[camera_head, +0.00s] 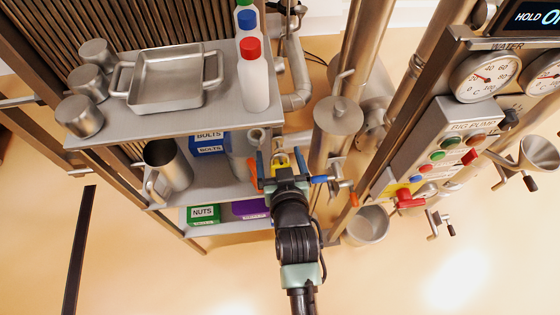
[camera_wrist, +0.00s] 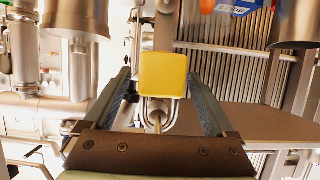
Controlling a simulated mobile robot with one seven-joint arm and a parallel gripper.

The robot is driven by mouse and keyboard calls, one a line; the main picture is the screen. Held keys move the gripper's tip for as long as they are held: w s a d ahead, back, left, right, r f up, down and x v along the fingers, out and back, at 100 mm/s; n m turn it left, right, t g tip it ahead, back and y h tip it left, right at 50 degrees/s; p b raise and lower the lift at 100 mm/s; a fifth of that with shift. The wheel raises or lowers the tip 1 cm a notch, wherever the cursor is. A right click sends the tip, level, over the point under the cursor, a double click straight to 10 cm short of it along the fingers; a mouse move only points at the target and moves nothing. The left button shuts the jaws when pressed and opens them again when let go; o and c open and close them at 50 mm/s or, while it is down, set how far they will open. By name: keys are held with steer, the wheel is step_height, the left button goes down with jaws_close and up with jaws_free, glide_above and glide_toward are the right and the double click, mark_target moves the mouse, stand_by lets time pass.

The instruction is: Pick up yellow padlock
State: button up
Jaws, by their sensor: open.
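The yellow padlock (camera_head: 282,159) shows beside the right end of the middle shelf in the head view. In the wrist view, the padlock's square yellow body (camera_wrist: 163,75) is in the middle, with its metal shackle toward my gripper's palm. A thin metal piece shows at the shackle, but I cannot tell how they join. My gripper (camera_head: 280,157) is open, and its two fingers stand on either side of the padlock in the wrist view (camera_wrist: 159,73). Gaps show between the padlock and both fingers. The head view partly hides the padlock behind my gripper.
A shelf rack (camera_head: 190,122) holds a metal tray (camera_head: 165,103), metal cups, bottles (camera_head: 255,85), a pitcher (camera_head: 168,165) and labelled bins (camera_head: 203,214). Pipes and a valve with a blue handle (camera_head: 319,180) stand close to my gripper's right. A pump panel (camera_head: 440,150) is farther right.

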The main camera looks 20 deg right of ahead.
steer(key=shift+x, duration=0.95)
jaws_close()
steer(key=shift+r, duration=0.15)
steer(key=shift+r, duration=0.6)
steer(key=s+a+b, duration=0.1)
steer(key=s+a, duration=0.1)
steer(key=s, duration=0.6)
steer(key=s+a+b, duration=0.2)
steer(key=s+a, duration=0.1)
steer(key=s, duration=0.6)
steer(key=shift+r, duration=0.45)
steer(key=shift+s+r+p, duration=0.15)
steer(key=shift+r+p, duration=0.1)
steer(key=shift+p, duration=0.15)
